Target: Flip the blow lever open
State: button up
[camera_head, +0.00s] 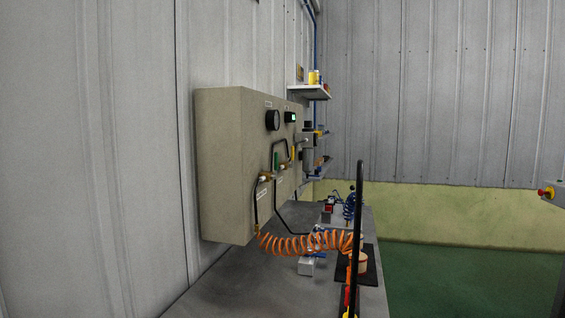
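A beige control box (225,165) is fixed to the wall on the left, with its front face seen at a steep slant. On that face is a small green lever-like part (276,159) above a brass fitting (266,177). A yellow lever-like part (292,152) sits farther along by another brass fitting. The labels are too small to read, so I cannot tell which one is the blow lever, or whether either is open or closed. My gripper is not in view.
A grey bench (230,285) runs under the box. A coiled orange hose (300,243) hangs from the box across the bench. A black upright bar (358,225) stands at the bench's right side. A small shelf (312,92) is beyond the box. Green floor (460,275) at right is clear.

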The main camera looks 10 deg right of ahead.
aim_at(277, 154)
jog(key=i+l+u, duration=0.1)
jog(key=l, duration=0.5)
jog(key=i+l+u, duration=0.15)
jog(key=l, duration=0.5)
jog(key=l+u, duration=0.1)
jog(key=l, duration=0.5)
jog(key=i+l+u, duration=0.1)
jog(key=i+l, duration=0.2)
jog(key=i+l+u, duration=0.1)
jog(key=i+l, duration=0.2)
jog(key=l, duration=0.15)
jog(key=i+l+u, duration=0.1)
jog(key=i+l, duration=0.15)
jog(key=i+l+u, duration=0.1)
jog(key=i+l, duration=0.15)
jog(key=l, duration=0.3)
jog(key=i+l+u, duration=0.1)
jog(key=i+l, duration=0.15)
jog(key=l, duration=0.2)
